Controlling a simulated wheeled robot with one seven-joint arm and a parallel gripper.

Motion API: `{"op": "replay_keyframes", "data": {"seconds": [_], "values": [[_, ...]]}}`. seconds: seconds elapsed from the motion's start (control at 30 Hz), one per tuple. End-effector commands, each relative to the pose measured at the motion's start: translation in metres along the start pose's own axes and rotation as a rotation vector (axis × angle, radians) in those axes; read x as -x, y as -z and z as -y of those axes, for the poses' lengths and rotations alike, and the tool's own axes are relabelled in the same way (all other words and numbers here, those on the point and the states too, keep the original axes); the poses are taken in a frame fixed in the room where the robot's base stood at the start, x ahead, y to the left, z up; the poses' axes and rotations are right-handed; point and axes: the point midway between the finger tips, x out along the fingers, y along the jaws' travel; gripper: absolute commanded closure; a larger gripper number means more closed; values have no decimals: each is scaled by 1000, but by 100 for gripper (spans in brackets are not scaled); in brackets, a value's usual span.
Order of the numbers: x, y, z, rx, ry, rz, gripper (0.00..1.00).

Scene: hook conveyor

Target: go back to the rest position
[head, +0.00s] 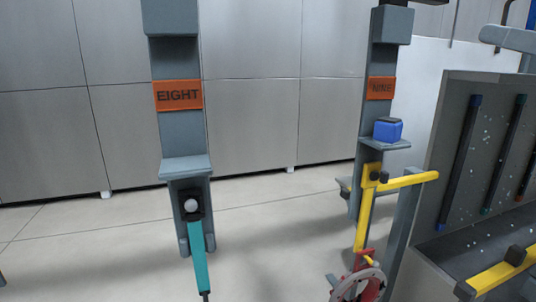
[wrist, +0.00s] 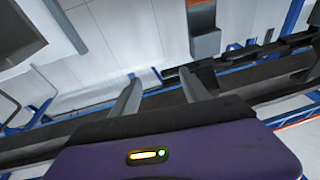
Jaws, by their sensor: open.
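My gripper (wrist: 160,78) shows in the wrist view, its two grey fingers apart with nothing between them. Behind the fingers runs a dark horizontal rail or beam (wrist: 255,80) with blue edges; I cannot tell how far it is from the fingertips. The purple housing with a small lit indicator below the fingers is mine. I cannot make out my gripper in the head view.
Grey posts carry orange signs EIGHT (head: 178,96) and NINE (head: 380,88). A teal bar (head: 200,258) stands before the first. A blue block (head: 388,130) sits on the second's shelf. Yellow-armed frame (head: 362,215) and grey bin (head: 455,140) are at right.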

Motion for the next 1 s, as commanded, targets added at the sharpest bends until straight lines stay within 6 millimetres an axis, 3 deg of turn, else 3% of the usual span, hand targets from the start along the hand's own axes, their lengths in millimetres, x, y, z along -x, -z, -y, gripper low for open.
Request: {"op": "replay_keyframes", "data": {"seconds": [0.27, 0.5, 0.77, 1.0], "values": [[22, -62, -41, -101, -197, -233, 46], [56, -140, -50, -145, -369, -336, 46], [104, -227, -28, -146, -527, -350, 46], [154, -299, 16, -110, -626, -293, 46]]}}
